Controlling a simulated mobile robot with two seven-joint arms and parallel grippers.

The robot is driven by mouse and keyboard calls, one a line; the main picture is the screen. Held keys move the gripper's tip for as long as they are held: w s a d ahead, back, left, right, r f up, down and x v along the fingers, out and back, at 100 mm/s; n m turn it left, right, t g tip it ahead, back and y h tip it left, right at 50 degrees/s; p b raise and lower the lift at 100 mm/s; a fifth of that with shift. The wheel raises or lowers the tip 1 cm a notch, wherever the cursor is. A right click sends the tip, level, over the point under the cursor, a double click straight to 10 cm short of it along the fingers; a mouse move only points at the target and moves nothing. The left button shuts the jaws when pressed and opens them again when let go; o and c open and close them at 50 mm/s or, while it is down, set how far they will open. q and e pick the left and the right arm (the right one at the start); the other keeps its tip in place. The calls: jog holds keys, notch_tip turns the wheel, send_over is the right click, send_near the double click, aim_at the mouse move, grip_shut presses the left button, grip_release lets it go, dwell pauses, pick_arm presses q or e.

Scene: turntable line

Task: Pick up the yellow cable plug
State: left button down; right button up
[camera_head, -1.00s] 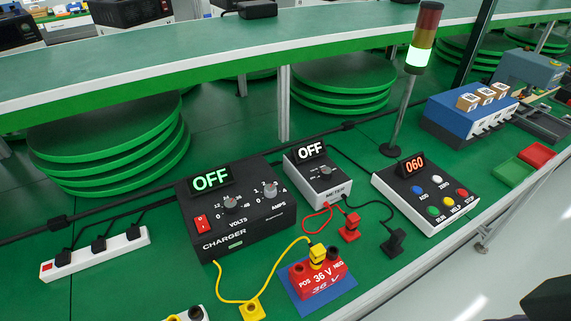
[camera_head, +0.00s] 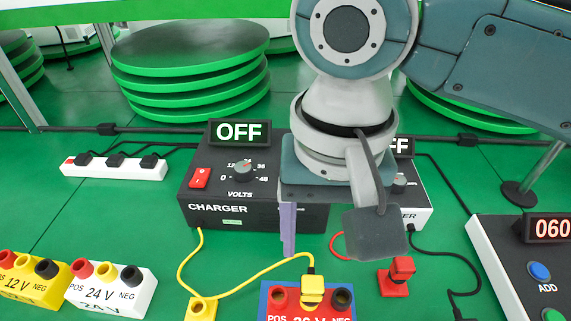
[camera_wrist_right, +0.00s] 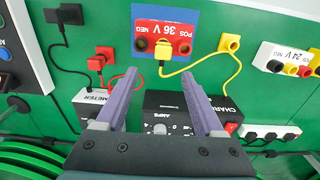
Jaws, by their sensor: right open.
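One yellow cable plug (camera_head: 201,308) sits on the green table left of the red 36 V block; the right wrist view shows it too (camera_wrist_right: 229,43). A second yellow plug (camera_head: 312,288) stands in the middle socket of the red 36 V block (camera_head: 279,298), also seen in the right wrist view (camera_wrist_right: 163,52). A yellow cable joins the two, and another runs from the charger. My right gripper (camera_wrist_right: 165,82) is open and empty, over the charger and meter area, apart from both plugs. In the head view one finger is mostly hidden. My left gripper is not in view.
The black charger (camera_head: 222,205) reads OFF, with the meter (camera_head: 412,207) to its right. A red plug (camera_head: 397,278) lies near it. White 24 V (camera_head: 115,295) and yellow 12 V (camera_head: 30,285) blocks stand at left. A button panel (camera_head: 490,245) stands at right.

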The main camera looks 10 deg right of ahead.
aim_at(313, 280)
jog(key=f, duration=0.3)
jog(key=shift+a+f+b, duration=0.25)
jog(key=shift+f+b, duration=0.1)
jog(key=shift+f, duration=0.05)
jog(key=f, duration=0.1)
jog(key=f+b, duration=0.1)
jog(key=f, duration=0.3)
jog(key=shift+s+f, duration=0.25)
jog(key=shift+s, duration=0.05)
jog(key=c, duration=0.4)
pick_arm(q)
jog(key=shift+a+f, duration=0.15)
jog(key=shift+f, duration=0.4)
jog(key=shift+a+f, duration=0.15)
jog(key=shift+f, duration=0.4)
pick_arm(e)
grip_shut()
